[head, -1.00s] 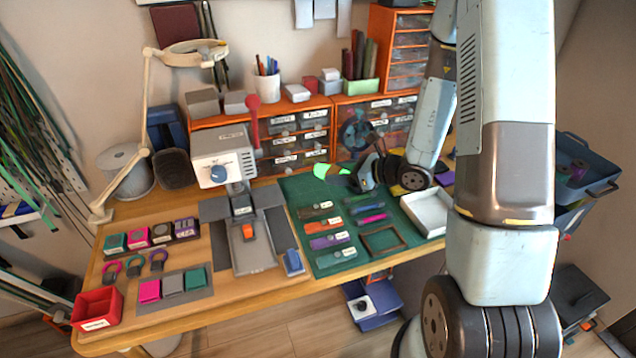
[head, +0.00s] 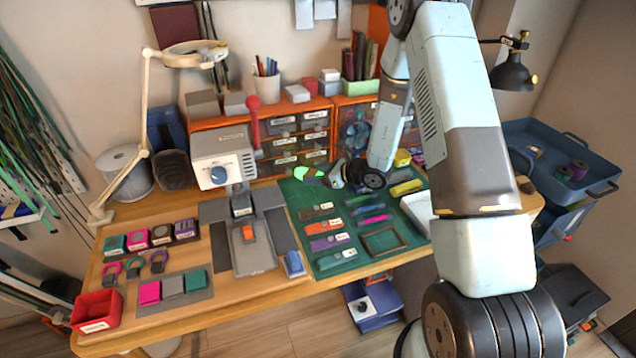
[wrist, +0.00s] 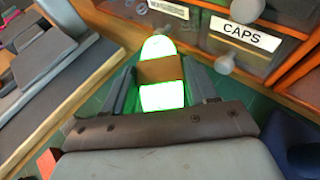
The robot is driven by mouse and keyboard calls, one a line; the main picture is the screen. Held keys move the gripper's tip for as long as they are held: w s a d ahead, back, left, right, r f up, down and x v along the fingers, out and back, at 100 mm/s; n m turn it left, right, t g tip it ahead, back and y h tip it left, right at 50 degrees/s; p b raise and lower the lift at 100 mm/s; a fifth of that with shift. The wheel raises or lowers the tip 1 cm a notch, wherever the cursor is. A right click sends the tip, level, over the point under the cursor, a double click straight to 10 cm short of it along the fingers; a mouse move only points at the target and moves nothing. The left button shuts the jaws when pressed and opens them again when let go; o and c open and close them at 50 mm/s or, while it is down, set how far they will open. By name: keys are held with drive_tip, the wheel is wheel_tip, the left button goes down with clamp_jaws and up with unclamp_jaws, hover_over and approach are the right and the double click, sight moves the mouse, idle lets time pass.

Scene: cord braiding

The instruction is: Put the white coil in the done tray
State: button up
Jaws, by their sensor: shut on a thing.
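A bright green-white piece with a brown band, which I take for the white coil (wrist: 162,97), sits between the fingers of my gripper (wrist: 160,78) in the wrist view. My gripper is shut on it. In the head view the coil (head: 306,172) shows as a bright spot at the tip of my gripper (head: 322,178), over the back of the green mat, in front of the drawers. A pale tray (head: 416,207) stands at the mat's right edge, partly hidden by my arm. I cannot tell whether it is the done tray.
Orange drawer units (head: 288,120) stand close behind my gripper. A grey machine (head: 224,160) with a red lever stands to its left. Several coloured strips lie on the green mat (head: 345,212). A red bin (head: 97,309) stands front left; a blue tray (head: 545,140) is at right.

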drive_tip(key=shift+w+a+f, duration=0.1)
drive_tip(key=shift+w+f, duration=0.1)
drive_tip(key=shift+f, duration=1.55)
drive_tip(key=o, duration=1.1)
drive_tip(key=shift+o, duration=0.2)
